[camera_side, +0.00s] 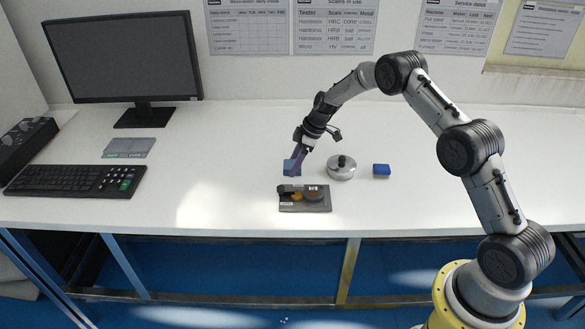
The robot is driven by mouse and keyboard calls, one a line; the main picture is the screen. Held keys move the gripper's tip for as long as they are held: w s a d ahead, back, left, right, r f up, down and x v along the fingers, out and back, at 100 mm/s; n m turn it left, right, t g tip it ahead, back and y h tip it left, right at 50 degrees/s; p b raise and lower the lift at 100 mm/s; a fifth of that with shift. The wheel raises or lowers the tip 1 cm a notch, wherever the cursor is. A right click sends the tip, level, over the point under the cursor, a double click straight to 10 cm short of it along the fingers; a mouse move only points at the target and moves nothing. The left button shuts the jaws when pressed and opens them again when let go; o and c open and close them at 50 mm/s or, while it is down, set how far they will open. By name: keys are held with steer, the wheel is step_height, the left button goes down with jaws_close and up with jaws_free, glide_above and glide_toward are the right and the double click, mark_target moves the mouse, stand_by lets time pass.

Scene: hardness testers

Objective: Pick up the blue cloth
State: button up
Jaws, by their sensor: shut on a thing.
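The blue cloth (291,168) is a small blue-grey piece at the tip of my gripper (296,158). It is behind the grey tray. My gripper points down and to the left and is shut on the cloth. The fingers hide part of the cloth. I cannot tell whether the cloth touches the table or hangs just above it.
A grey tray (318,208) with small round pieces lies in front of the cloth. A round metal pot-like item (341,170) and a dark blue block (381,170) stand to the right. A keyboard (75,180) and monitor (122,58) are at left. The table's right side is clear.

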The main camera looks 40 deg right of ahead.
mark_target(289, 164)
steer(key=c, duration=0.4)
steer(key=shift+o, duration=0.2)
steer(key=shift+r, duration=0.1)
steer(key=shift+r, duration=0.5)
step_height(289, 164, up, 2)
steer(key=shift+s+r, duration=0.1)
steer(key=shift+r, duration=0.15)
steer(key=s+a+r, duration=0.2)
steer(key=s+r, duration=0.7)
steer(key=s, duration=0.4)
steer(key=shift+s+r, duration=0.15)
steer(key=shift+s, duration=0.15)
steer(key=shift+a, duration=0.1)
